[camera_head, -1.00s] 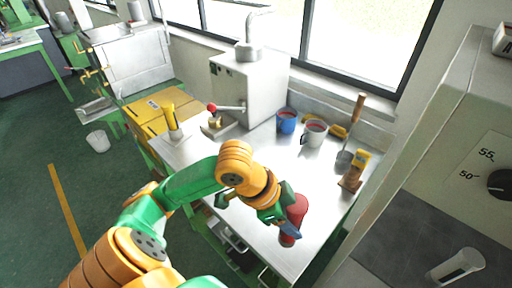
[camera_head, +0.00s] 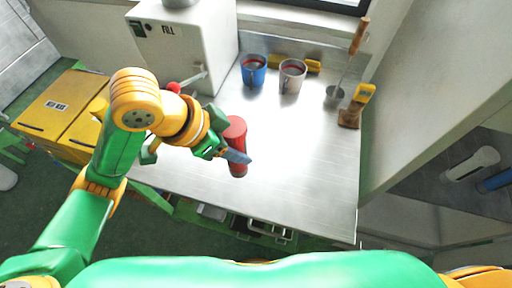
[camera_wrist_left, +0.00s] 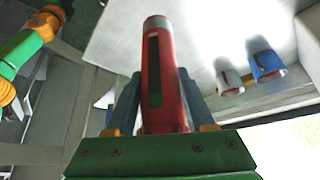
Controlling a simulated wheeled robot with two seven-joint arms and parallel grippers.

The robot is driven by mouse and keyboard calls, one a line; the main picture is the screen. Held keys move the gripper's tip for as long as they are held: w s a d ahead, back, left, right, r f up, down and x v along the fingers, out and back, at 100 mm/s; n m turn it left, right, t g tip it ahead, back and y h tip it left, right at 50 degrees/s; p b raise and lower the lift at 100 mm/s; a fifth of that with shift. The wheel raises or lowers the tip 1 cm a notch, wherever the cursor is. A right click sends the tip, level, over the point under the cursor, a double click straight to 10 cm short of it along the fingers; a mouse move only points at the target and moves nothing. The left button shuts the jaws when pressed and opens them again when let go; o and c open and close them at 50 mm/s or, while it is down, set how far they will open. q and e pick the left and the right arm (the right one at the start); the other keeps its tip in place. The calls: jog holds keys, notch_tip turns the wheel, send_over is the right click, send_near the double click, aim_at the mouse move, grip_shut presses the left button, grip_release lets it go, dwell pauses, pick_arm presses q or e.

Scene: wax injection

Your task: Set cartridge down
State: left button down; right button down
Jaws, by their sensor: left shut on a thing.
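The cartridge (camera_head: 237,134) is a red cylinder with a grey end, upright or nearly so over the front part of the metal table (camera_head: 300,170). My left gripper (camera_head: 236,155) is shut around it. In the left wrist view the cartridge (camera_wrist_left: 163,80) stands between the two fingers, with a dark strip along its side. I cannot tell whether its lower end touches the table. My right gripper is not in view.
A blue mug (camera_head: 253,72) and a grey mug (camera_head: 291,76) stand at the back of the table. A ladle (camera_head: 335,95) and a wooden-based brush (camera_head: 352,112) are at the right. A white machine (camera_head: 190,45) stands at the back left. The table's middle and right front are clear.

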pick_arm(q)
jog(key=s+d+m+g, duration=0.1)
jog(key=s+d+m, duration=0.15)
jog(key=d, duration=1.05)
jog(key=w+a+f+p, duration=0.3)
jog(key=w+a+f, duration=0.6)
jog(key=f, duration=0.3)
jog(key=shift+w+a, duration=0.15)
jog(key=shift+a, duration=0.25)
jog(key=shift+f, duration=0.1)
jog(key=shift+c, duration=1.3)
grip_release()
